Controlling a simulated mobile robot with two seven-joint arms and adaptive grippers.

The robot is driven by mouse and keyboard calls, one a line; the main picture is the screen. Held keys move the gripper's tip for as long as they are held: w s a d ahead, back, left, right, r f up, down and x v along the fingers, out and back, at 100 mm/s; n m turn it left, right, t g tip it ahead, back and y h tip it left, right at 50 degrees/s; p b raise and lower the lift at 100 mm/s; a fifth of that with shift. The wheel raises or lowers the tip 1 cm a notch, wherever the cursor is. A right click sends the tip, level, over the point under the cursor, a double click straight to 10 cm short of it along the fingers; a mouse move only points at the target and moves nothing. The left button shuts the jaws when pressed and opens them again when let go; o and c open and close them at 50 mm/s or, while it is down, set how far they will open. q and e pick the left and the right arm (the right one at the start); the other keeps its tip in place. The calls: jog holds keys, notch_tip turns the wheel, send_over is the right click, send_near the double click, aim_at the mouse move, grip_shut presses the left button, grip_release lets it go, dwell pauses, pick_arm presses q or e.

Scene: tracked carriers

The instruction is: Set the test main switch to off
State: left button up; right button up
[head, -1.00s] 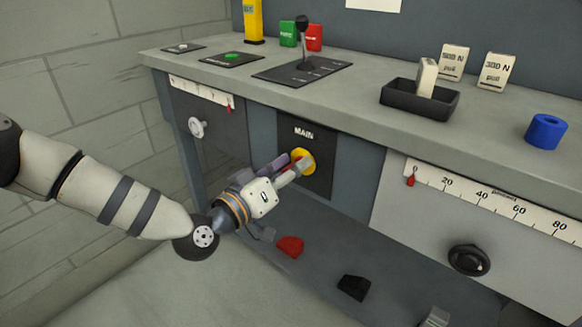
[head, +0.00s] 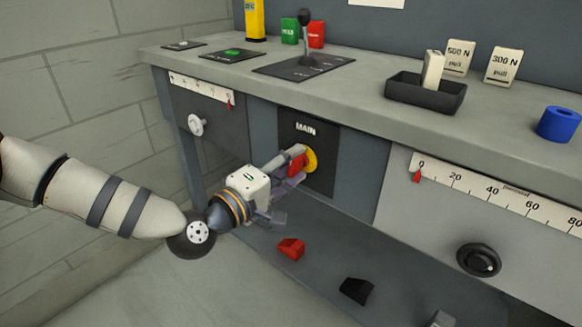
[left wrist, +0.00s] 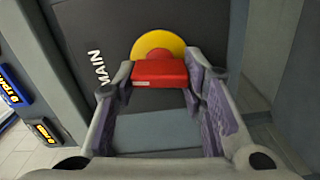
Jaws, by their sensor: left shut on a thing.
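The main switch has a red handle (head: 297,162) on a round yellow plate (head: 311,160), set in a dark panel (head: 322,185) marked MAIN under the bench top. My left gripper (head: 294,163) is shut on the red handle, with one finger on each side of it. In the left wrist view the red handle (left wrist: 160,74) lies between the two fingertips, and the yellow plate (left wrist: 158,45) shows behind it. The fingers hide part of the handle in the head view. My right gripper is not in view.
Above the panel is the bench top (head: 360,90) with a black lever (head: 305,40), a black tray (head: 425,98) and a blue roll (head: 558,124). Below lie a red piece (head: 291,248) and a black piece (head: 356,290). A black knob (head: 478,260) is at right.

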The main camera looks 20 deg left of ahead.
pick_arm(q)
jog(key=shift+f+n, duration=0.1)
jog(key=shift+n, duration=0.5)
jog(key=shift+d, duration=0.1)
jog(key=o, duration=1.2)
jog(key=shift+c, duration=0.2)
jog(key=v, duration=1.2)
